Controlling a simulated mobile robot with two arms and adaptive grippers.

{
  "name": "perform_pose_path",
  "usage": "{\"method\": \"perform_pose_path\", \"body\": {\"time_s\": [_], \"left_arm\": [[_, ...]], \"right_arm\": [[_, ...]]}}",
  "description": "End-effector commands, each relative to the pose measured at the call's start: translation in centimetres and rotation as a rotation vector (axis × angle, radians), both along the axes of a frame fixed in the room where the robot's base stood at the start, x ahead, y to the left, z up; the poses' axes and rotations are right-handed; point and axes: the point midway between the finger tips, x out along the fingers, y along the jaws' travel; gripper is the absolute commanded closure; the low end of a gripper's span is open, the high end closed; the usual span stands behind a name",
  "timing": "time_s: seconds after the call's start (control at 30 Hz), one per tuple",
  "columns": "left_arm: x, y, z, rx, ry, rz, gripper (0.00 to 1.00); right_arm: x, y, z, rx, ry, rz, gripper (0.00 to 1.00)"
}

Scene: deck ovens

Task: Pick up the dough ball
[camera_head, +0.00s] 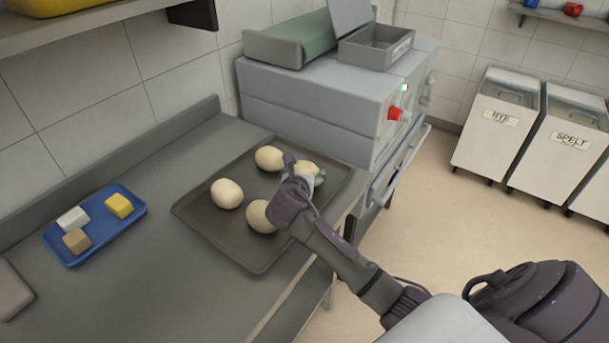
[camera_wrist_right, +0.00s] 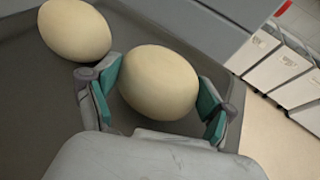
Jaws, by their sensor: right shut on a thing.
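Several pale dough balls sit on a dark tray (camera_head: 257,258) on the steel counter. My right gripper (camera_head: 303,173) reaches over the tray's right side and is shut on the dough ball (camera_head: 307,167) at the right. In the right wrist view that dough ball (camera_wrist_right: 158,82) lies between the green-padded fingers of the gripper (camera_wrist_right: 160,95). I cannot tell whether it is clear of the tray. Another dough ball (camera_wrist_right: 75,30) is just left of the fingers there; it is the back one (camera_head: 269,158) or a neighbour. Two more balls (camera_head: 227,193) (camera_head: 258,216) lie at the front. My left gripper is not in view.
A blue tray (camera_head: 72,257) with three small blocks lies on the counter's left. A grey oven unit (camera_head: 310,105) with a red knob stands behind the dough tray. White bins (camera_head: 497,125) stand at the back right, with open floor before them.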

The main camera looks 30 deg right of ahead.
Motion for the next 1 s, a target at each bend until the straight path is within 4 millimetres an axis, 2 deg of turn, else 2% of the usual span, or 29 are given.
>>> {"method": "perform_pose_path", "body": {"time_s": [0.2, 0.6, 0.8, 1.0], "left_arm": [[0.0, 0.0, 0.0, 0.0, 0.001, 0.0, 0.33], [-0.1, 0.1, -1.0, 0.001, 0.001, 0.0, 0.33], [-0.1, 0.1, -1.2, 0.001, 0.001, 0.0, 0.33], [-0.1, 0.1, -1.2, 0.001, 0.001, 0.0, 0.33]], "right_arm": [[0.1, 0.0, 3.7, -0.001, -0.007, 0.0, 0.57], [2.4, -8.5, 8.6, -0.005, -0.004, -0.003, 0.57], [3.0, -10.7, 9.9, -0.003, -0.001, -0.001, 0.57], [3.2, -11.3, 10.3, -0.001, 0.0, -0.001, 0.57]]}}
